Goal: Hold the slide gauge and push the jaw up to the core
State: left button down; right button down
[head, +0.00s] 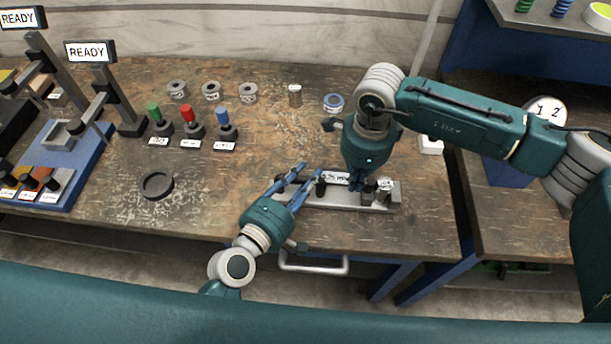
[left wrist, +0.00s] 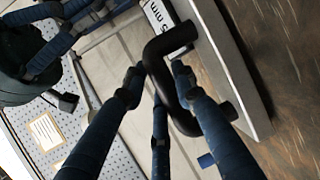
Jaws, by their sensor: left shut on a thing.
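The slide gauge (head: 335,199) is a grey metal bar lying along the front of the bench, with a white printed label (head: 336,178). A black bent handle (left wrist: 172,42) stands on it. My left gripper (head: 305,173) reaches in from the front left. In the left wrist view its blue fingers (left wrist: 158,82) are closed around the handle. My right gripper (head: 357,184) points down over the right part of the gauge. Its fingers are dark and overlap, so its opening is unclear. A shiny metal cylinder (head: 384,187), seemingly the core, stands at the gauge's right end. The jaw is largely hidden by my right gripper.
Green, red and blue-topped plungers (head: 187,121) stand left of centre. A black ring (head: 157,185) lies at the front left. The bench's front edge is close to the gauge.

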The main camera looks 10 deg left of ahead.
pick_arm(q)
jog(key=shift+w+a+r, duration=0.15)
jog(key=shift+a+r, duration=0.1)
jog(key=shift+r, duration=0.05)
pick_arm(e)
jog(key=shift+w+d, duration=0.1)
jog(key=shift+d, duration=0.1)
pick_arm(q)
jog(key=shift+d, duration=0.1)
pick_arm(e)
jog(key=shift+a, duration=1.05)
jog(key=shift+r, duration=0.15)
pick_arm(q)
jog(key=shift+d, duration=0.1)
pick_arm(e)
notch_tip(320, 180, up, 7)
jog(key=shift+a, duration=0.1)
pick_arm(q)
jog(key=c, duration=1.3)
grip_release()
jog(key=shift+f, duration=0.1)
